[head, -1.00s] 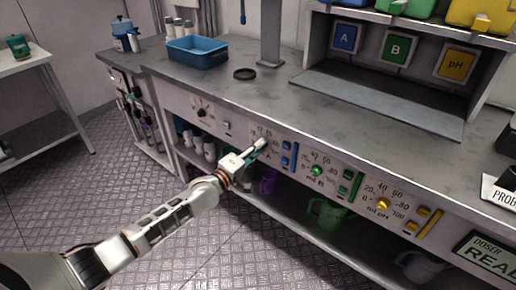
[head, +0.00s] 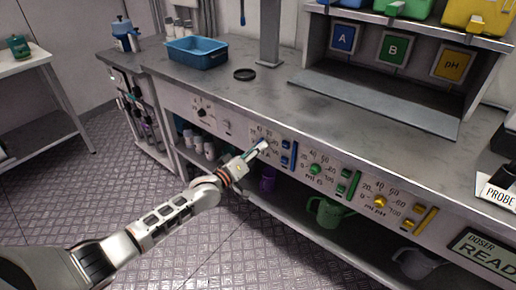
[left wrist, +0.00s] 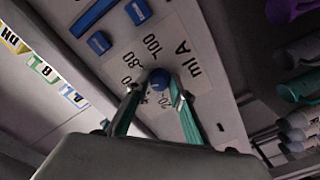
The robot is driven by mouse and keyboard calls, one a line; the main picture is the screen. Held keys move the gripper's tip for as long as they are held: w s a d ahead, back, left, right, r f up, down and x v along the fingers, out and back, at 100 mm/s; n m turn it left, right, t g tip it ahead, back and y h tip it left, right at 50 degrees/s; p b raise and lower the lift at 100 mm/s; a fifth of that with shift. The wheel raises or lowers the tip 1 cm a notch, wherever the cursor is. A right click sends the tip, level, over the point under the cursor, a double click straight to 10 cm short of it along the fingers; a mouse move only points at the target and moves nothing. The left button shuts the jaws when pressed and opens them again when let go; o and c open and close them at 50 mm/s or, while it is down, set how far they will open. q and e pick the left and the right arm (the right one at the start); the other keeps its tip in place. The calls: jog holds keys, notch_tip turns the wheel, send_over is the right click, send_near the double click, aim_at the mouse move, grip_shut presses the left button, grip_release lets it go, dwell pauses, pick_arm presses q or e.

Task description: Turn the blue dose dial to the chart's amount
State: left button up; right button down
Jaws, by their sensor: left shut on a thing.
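The blue dose dial (left wrist: 159,79) sits on a white scale plate (left wrist: 190,45) marked "ml A", with numbers such as 20, 80 and 100 showing in the left wrist view. My left gripper (left wrist: 154,92) has its two fingers on either side of the dial, shut on it. In the head view my left gripper (head: 258,148) reaches the panel at the dial, and the fingers hide much of it. The dial's pointer is not clear. No chart with an amount is readable. My right gripper is not in view.
Blue buttons (head: 288,154) sit right of the dial. A green dial (head: 315,169) and a yellow dial (head: 380,202) are farther right, then the doser display (head: 485,253). A shelf below holds a green jug (head: 328,212). A blue tray (head: 197,52) stands on the bench.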

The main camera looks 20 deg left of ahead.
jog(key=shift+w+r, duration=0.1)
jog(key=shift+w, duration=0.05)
pick_arm(q)
jog(key=o, duration=1.1)
jog(key=v, duration=1.2)
